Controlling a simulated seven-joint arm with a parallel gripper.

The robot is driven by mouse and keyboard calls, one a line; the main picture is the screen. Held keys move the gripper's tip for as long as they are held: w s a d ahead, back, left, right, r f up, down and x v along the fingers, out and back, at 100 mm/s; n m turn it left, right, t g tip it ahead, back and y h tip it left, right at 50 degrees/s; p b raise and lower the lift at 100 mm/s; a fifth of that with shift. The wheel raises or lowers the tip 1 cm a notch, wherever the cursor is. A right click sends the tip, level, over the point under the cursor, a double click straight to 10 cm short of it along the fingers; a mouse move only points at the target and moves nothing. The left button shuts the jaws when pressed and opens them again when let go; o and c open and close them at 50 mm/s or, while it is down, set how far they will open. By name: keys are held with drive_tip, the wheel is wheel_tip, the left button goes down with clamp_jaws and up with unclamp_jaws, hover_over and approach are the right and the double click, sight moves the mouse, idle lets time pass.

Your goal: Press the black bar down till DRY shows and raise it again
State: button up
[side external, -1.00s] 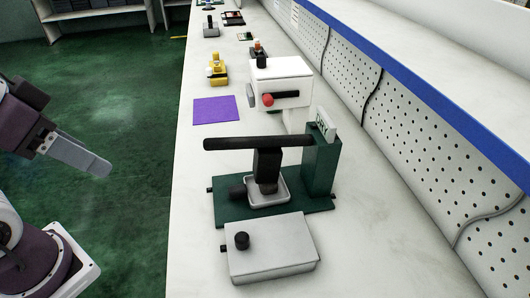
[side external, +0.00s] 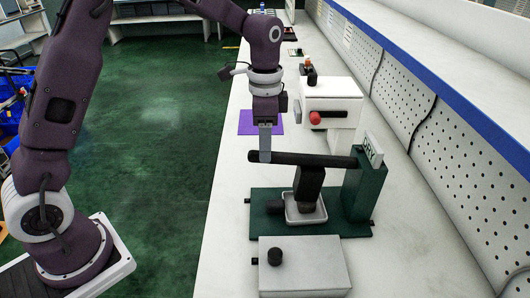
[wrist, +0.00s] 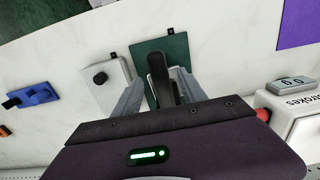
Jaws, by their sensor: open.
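The black bar (side external: 302,158) lies about level above the dark green base (side external: 262,229). Its right end meets a green post (side external: 364,193), and its left end is free. A white plate (side external: 373,148) at the top of the post bears dark lettering that looks like DRY. A black block (side external: 308,185) hangs under the bar above a small white tray (side external: 306,218). My gripper (side external: 265,156) points down at the bar's free end. In the wrist view my gripper (wrist: 160,97) is open, one finger on each side of the bar (wrist: 158,72). Contact cannot be told.
A pale box with a black knob (side external: 304,266) stands in front of the base. Behind the bar are a white box with a red knob (side external: 334,100), marked Strokes in the wrist view, and a purple mat (side external: 246,121). A perforated wall (side external: 460,165) runs along the right.

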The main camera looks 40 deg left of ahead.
drive_tip(key=shift+f, duration=1.55)
clamp_jaws()
